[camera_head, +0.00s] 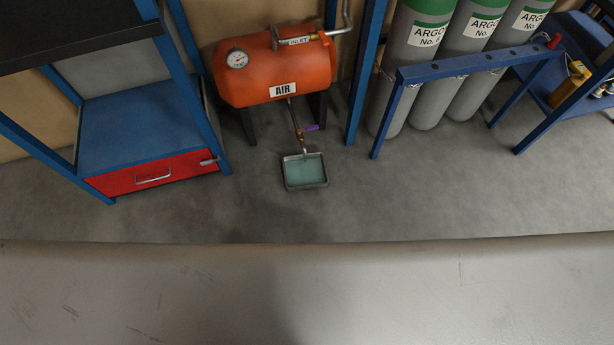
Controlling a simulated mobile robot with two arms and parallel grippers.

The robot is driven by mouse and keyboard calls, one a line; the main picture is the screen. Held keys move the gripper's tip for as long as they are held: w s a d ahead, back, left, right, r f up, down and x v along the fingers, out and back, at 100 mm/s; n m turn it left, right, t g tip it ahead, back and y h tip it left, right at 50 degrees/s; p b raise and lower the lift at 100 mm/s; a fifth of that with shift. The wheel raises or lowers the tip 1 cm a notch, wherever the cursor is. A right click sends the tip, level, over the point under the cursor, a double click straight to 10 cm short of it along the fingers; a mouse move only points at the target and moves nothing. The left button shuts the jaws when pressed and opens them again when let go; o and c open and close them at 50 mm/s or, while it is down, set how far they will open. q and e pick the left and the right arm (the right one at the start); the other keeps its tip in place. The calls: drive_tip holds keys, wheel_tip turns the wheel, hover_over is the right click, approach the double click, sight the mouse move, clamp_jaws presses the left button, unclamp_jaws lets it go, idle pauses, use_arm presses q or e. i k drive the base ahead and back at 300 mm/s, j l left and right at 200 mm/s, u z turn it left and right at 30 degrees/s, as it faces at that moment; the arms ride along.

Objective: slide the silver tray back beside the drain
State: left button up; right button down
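The silver tray (304,185) is a small, shallow, square metal pan holding pale green liquid. It sits on the grey floor in front of the orange air tank. Neither of my grippers shows in the head view.
The orange tank (275,70) stands on dark legs behind the tray. A blue rack with a red drawer (152,171) is at left. Grey argon cylinders (427,95) stand behind a blue frame (470,63) at right. A broad pale surface (300,295) fills the foreground. Floor beside the tray is clear.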

sight(299, 175)
drive_tip(key=i+l, duration=0.15)
drive_tip(key=l, duration=0.15)
drive_tip(key=i+l+u, duration=0.15)
drive_tip(key=l, duration=0.2)
drive_tip(key=i+l, duration=0.1)
drive_tip(key=l, duration=0.2)
drive_tip(key=i+l+u, duration=0.15)
drive_tip(key=l, duration=0.2)
drive_tip(key=i+l, duration=0.1)
drive_tip(key=l, duration=0.25)
drive_tip(key=u, duration=0.05)
